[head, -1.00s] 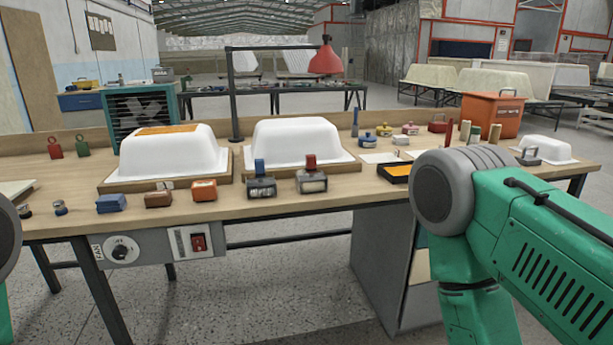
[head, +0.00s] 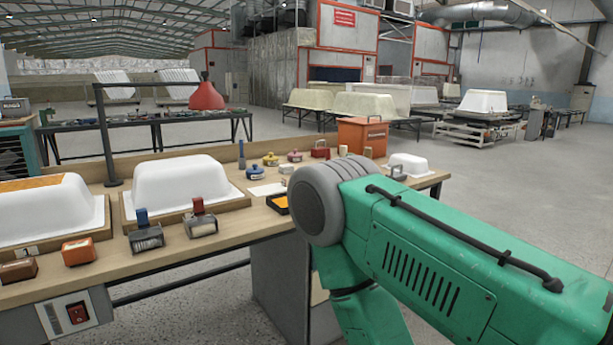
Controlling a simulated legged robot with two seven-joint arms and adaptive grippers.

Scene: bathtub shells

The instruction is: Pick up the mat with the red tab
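A small dark grey block-like thing with a red tab (head: 201,228) stands near the front edge of the workbench, in front of a white tub shell. A similar one with a blue tab (head: 147,240) stands just left of it. Each has a pale, ribbed front; I cannot tell clearly whether these are mats. My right arm's green and grey links fill the lower right and cover part of the bench's right end. Neither of my grippers is in view.
The workbench (head: 236,229) holds two white tub shells (head: 183,187) (head: 42,212) on wooden boards. An orange block (head: 79,251), a brown block (head: 18,270), a black tray (head: 277,204) and an orange box (head: 362,138) are also there. Open floor (head: 520,190) lies at right.

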